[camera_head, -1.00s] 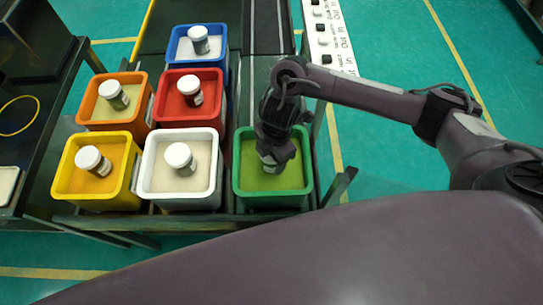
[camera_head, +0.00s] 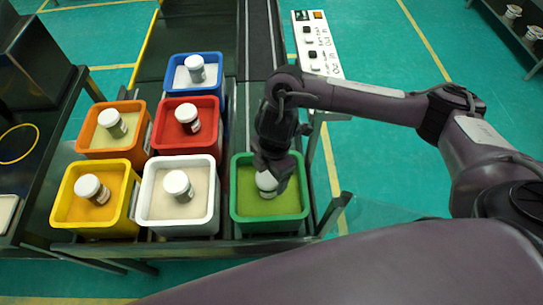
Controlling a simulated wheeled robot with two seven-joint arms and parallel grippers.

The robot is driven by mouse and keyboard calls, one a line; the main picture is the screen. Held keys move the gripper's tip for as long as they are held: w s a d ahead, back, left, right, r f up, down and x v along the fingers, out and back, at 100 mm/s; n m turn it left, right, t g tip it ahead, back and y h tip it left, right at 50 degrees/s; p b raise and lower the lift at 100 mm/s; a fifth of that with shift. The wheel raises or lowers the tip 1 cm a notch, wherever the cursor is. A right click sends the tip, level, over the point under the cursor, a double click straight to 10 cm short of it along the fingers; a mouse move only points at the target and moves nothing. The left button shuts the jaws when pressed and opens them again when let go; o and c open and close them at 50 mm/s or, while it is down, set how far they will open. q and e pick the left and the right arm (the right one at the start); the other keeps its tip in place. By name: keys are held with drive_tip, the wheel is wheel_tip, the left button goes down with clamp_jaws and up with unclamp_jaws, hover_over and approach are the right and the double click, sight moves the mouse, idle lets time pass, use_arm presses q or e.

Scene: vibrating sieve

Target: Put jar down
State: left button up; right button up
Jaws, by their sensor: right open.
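A jar with a white lid (camera_head: 266,182) stands in the green bin (camera_head: 271,221), partly hidden by my right gripper. My right gripper (camera_head: 270,172) is directly above and around the top of this jar, with its jaws open. Its fingertips are partly hidden from this angle, and I cannot tell whether they touch the jar. My left gripper is not in the view.
A white bin (camera_head: 178,228), yellow bin (camera_head: 93,231), orange bin (camera_head: 112,153), red bin (camera_head: 186,145) and blue bin (camera_head: 194,91) stand beside the green one, each with a jar. A labelled button panel (camera_head: 316,45) is at the back right.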

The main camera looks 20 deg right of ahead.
drive_tip(key=r, duration=0.4)
drive_tip(key=d+r+p, duration=0.1)
drive_tip(key=r, duration=0.2)
drive_tip(key=shift+w, duration=0.1)
drive_tip(key=shift+a, duration=0.1)
